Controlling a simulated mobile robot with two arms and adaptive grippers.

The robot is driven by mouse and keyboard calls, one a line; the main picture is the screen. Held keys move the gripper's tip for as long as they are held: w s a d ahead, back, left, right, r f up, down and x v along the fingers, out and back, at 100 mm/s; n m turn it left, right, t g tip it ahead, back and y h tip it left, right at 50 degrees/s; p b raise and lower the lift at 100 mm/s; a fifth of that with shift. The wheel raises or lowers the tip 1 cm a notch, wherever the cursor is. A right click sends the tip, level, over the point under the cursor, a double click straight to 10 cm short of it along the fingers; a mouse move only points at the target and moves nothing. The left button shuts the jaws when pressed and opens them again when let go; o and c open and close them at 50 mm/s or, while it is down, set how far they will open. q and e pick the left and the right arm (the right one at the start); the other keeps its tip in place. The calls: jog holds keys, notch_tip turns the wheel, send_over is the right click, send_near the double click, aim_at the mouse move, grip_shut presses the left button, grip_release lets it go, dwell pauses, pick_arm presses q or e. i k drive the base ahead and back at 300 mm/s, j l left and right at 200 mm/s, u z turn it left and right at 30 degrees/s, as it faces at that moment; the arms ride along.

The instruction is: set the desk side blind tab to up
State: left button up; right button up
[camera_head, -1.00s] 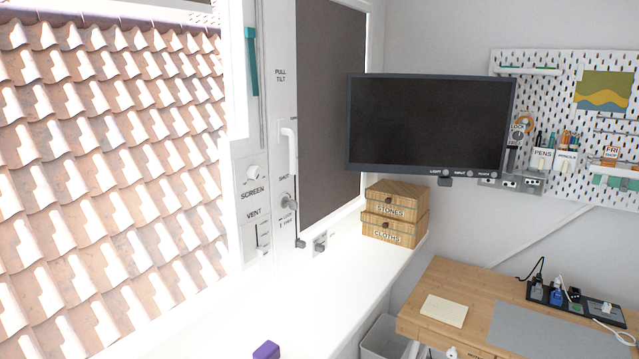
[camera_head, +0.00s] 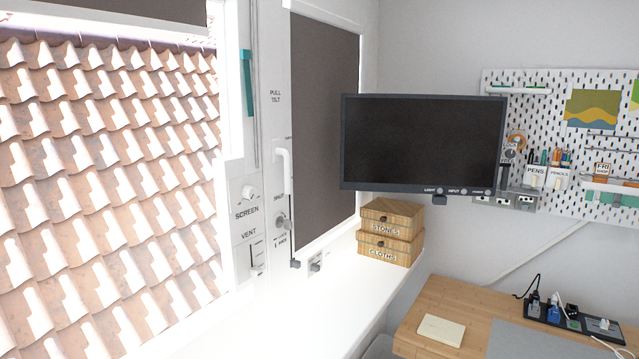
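The desk side blind (camera_head: 325,125) is a dark panel covering the window beside the monitor, drawn down nearly to the sill. A small dark grey tab (camera_head: 295,264) sits at the lower left corner of this blind, just above the white sill; I take it to be the blind's tab. Another dark blind (camera_head: 150,8) shows at the top of the left window, above the roof tiles. Neither of my grippers is in view.
A white handle (camera_head: 284,170), knobs and a vent slider (camera_head: 257,271) are on the frame between the windows. The white sill (camera_head: 300,310) is largely clear.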

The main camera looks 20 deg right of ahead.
aim_at(294, 264)
jog(key=i+l, duration=0.15)
jog(key=l, duration=0.2)
jog(key=i+l, duration=0.1)
jog(key=l, duration=0.25)
jog(key=i+l, duration=0.15)
jog(key=l, duration=0.2)
jog(key=i+l, duration=0.15)
jog(key=l, duration=0.2)
